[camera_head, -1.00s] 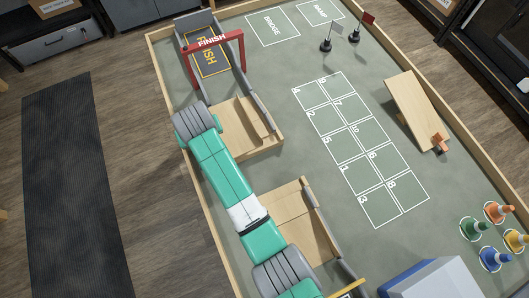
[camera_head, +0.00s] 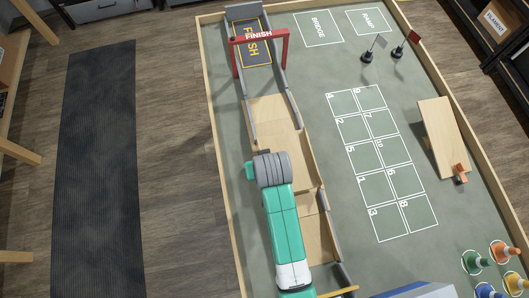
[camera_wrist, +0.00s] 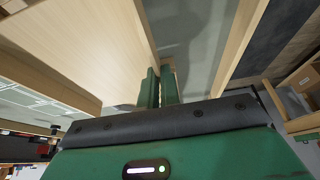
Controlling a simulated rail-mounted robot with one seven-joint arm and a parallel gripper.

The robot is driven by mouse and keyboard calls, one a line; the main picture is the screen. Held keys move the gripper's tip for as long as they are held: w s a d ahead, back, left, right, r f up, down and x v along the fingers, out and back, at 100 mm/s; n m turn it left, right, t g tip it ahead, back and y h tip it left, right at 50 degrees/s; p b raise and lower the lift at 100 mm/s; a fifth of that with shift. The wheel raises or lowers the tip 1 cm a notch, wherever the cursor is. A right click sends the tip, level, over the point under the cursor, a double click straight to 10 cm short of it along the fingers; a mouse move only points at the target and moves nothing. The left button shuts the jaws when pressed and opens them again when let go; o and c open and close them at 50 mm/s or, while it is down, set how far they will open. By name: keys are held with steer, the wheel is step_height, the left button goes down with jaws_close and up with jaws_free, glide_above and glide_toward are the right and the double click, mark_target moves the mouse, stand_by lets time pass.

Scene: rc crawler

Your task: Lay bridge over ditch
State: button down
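The bridge (camera_head: 289,152) is a pale wooden piece with low side walls. In the head view it lies along the track between the upper deck (camera_head: 268,108) and lower deck (camera_head: 318,238), appearing to span the ditch. My arm covers part of it, so I cannot tell whether it rests on both decks. In the wrist view the bridge (camera_wrist: 90,45) fills the upper left, close to the camera. My gripper (camera_wrist: 160,78) has its green fingers close together, and the bridge's thin edge runs between them.
A red finish arch (camera_head: 259,37) stands over the track's far end. A tilted wooden ramp (camera_head: 440,135), two small flags and several cones stand to the right. The marked BRIDGE area (camera_head: 318,29) is empty. A wooden border (camera_head: 222,150) runs left of the track.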

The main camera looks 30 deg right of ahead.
steer(key=shift+f, duration=1.75)
steer(key=shift+f, duration=0.2)
steer(key=c, duration=1.6)
jaws_free()
steer(key=v, duration=1.2)
steer(key=shift+r+p, duration=0.2)
steer(key=shift+p, duration=0.15)
